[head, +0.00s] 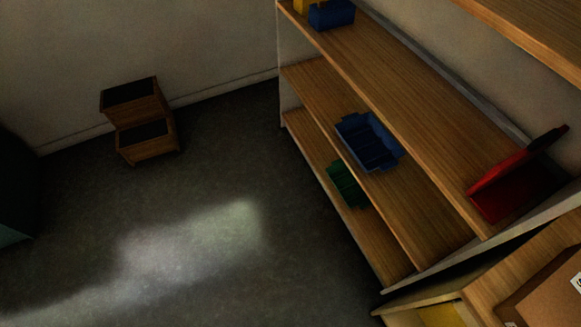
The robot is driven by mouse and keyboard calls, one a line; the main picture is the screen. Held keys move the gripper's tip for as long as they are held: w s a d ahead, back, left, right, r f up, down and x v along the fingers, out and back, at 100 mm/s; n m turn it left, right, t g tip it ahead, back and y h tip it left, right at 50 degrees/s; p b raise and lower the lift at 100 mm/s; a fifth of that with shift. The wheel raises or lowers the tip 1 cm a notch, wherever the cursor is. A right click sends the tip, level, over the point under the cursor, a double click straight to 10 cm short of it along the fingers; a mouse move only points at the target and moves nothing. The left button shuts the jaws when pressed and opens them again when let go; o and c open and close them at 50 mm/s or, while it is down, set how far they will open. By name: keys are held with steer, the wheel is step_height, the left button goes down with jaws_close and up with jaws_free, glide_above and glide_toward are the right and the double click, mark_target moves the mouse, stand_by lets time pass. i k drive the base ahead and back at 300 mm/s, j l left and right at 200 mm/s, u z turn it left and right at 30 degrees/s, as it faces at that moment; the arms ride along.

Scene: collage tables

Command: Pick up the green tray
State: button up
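The green tray (345,186) sits on the lowest visible wooden shelf of the shelving unit, right of the middle of the head view. Only its left part shows; the shelf above and the blue tray (352,128) on that shelf hide the rest. The green tray looks dark in the dim light. My gripper is not in view.
A red object (515,178) stands on the shelf (400,105) at right. A smaller blue bin (331,14) is at the top. A cardboard box (548,298) is at lower right. A wooden step stool (138,120) stands by the wall. The floor (230,190) before the shelves is clear.

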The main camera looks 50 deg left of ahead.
mark_target(349, 188)
steer(key=u, duration=0.95)
steer(key=z, duration=1.95)
steer(key=u, duration=1.95)
steer(key=i+j, duration=0.5)
steer(key=i+j+z, duration=0.15)
steer(key=i+j, duration=0.8)
steer(key=j, duration=0.15)
steer(key=i+j+z, duration=0.1)
steer(key=i+j, duration=0.4)
steer(key=j, duration=0.1)
